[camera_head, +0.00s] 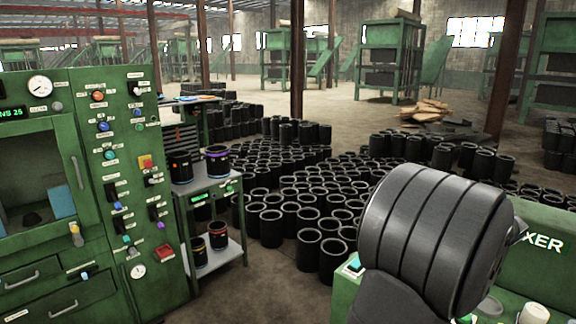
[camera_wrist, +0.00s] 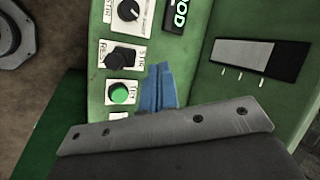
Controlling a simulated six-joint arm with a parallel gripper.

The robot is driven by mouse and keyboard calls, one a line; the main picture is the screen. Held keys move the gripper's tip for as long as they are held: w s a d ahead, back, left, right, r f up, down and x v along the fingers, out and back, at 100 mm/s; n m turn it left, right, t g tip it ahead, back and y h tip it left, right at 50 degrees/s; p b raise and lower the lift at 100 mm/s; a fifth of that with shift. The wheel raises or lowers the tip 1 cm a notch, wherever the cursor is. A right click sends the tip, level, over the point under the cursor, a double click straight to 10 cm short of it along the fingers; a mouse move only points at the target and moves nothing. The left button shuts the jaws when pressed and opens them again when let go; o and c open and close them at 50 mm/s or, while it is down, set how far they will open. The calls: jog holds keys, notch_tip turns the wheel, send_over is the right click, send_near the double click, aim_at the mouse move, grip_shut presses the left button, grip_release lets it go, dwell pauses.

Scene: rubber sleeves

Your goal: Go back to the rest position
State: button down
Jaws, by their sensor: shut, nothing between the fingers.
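My gripper (camera_wrist: 157,88) shows in the wrist view as blue fingers close together, with nothing between them. It is in front of a green panel (camera_wrist: 215,85), just right of a lit green button (camera_wrist: 119,94) and a black knob (camera_wrist: 119,57). I cannot tell whether the fingertips touch the panel. In the head view my dark, ribbed arm covers the lower right, and the fingers are hidden. Many black rubber sleeves (camera_head: 271,227) stand on the floor in the middle of the head view.
A green control cabinet (camera_head: 75,190) fills the left. Beside it a small cart (camera_head: 212,184) carries several sleeves on two shelves. Some bare floor shows between cart and arm.

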jog(key=w+a+r+n+g+h, duration=0.35)
jog(key=w+a+n, duration=0.45)
jog(key=w+n, duration=0.3)
jog(key=w+v, duration=0.1)
jog(key=v, duration=0.5)
jog(key=s+d+f+n+g+h, duration=0.1)
jog(key=s+f+n+g+h, duration=0.2)
jog(key=f, duration=0.5)
jog(key=shift+s+f+n+g, duration=0.2)
jog(key=shift+s+n+g, duration=0.3)
jog(key=shift+s, duration=0.2)
jog(key=shift+d+r, duration=0.1)
jog(key=shift+d, duration=0.05)
jog(key=w+a+r+m+t+y, duration=0.1)
jog(key=w+r+m+t+y, duration=0.25)
jog(key=r, duration=0.55)
notch_tip(320, 180, down, 7)
jog(key=d+t, duration=0.1)
jog(key=d, duration=0.1)
jog(key=shift+w+d+r, duration=0.2)
jog(key=shift+w, duration=0.3)
jog(key=shift+a+r+m, duration=0.1)
jog(key=shift+m, duration=0.15)
